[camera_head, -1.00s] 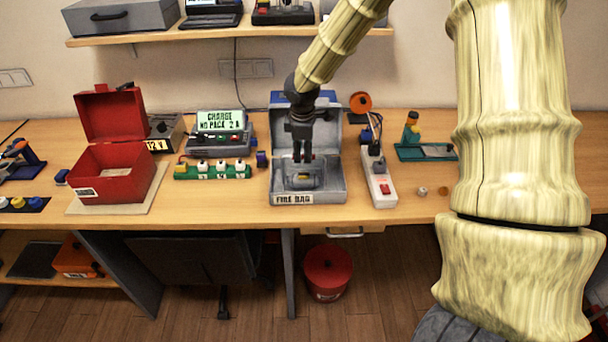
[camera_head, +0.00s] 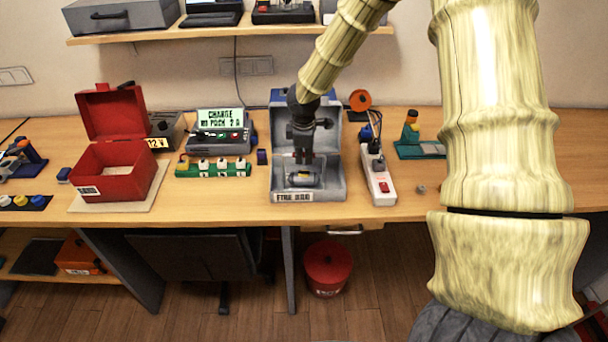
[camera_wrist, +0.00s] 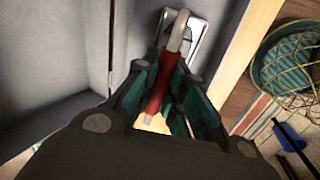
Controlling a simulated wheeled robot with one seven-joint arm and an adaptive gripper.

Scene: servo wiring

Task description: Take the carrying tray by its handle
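The carrying tray (camera_head: 300,184) sits low inside the grey box labelled FIRE BAG, and only a small part of it shows in the head view. In the wrist view its red handle (camera_wrist: 158,85) runs between my fingers, with a bent grey metal end at the top over a pale plate. My gripper (camera_head: 303,160) points down into the box; it also shows in the wrist view (camera_wrist: 165,75). The fingers stand on both sides of the handle, close to it. Whether they press on it is hidden.
A white power strip (camera_head: 380,181) lies to the right. A green strip of sockets (camera_head: 212,170) and an open red box (camera_head: 112,175) are to the left.

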